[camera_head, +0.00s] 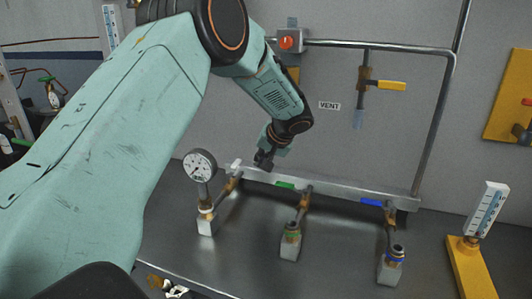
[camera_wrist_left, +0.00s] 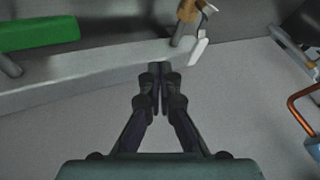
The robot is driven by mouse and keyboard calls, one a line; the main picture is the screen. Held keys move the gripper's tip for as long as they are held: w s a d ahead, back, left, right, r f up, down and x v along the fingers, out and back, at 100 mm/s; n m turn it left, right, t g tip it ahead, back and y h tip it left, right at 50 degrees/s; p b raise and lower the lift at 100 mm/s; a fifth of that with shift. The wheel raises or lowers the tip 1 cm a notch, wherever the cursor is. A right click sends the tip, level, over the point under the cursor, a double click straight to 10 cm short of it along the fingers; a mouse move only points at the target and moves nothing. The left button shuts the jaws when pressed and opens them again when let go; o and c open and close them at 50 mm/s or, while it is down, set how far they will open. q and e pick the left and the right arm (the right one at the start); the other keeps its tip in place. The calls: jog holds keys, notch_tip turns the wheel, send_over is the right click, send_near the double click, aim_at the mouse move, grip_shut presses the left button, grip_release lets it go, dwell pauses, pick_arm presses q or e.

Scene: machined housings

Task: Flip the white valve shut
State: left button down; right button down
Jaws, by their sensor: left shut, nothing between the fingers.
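The white valve handle (camera_head: 236,164) sits at the left end of the grey manifold bar (camera_head: 330,190), beside the round pressure gauge (camera_head: 200,165). In the left wrist view the white handle (camera_wrist_left: 198,51) hangs at the bar's edge, just up and right of my fingertips. My left gripper (camera_head: 264,160) is shut and empty, close to the bar between the white handle and the green handle (camera_head: 285,185). In the left wrist view its fingertips (camera_wrist_left: 160,70) meet near the bar, and a small gap to the white handle shows. My right gripper is not in view.
The green handle also shows in the left wrist view (camera_wrist_left: 40,31). A blue handle (camera_head: 371,202) is farther right on the bar. A yellow-handled valve (camera_head: 391,86) hangs on the wall pipe by a VENT label (camera_head: 329,105). A yellow stand with a white gauge (camera_head: 487,208) stands right.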

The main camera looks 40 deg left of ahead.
pick_arm(q)
jog(key=a, duration=0.1)
jog(key=a+f, duration=0.1)
jog(key=a, duration=0.2)
jog(key=shift+s+a+f, duration=0.3)
jog(key=shift+a+f, duration=0.1)
jog(key=shift+s, duration=0.1)
jog(key=shift+a+n, duration=0.2)
jog(key=shift+n, duration=0.2)
jog(key=shift+g, duration=0.3)
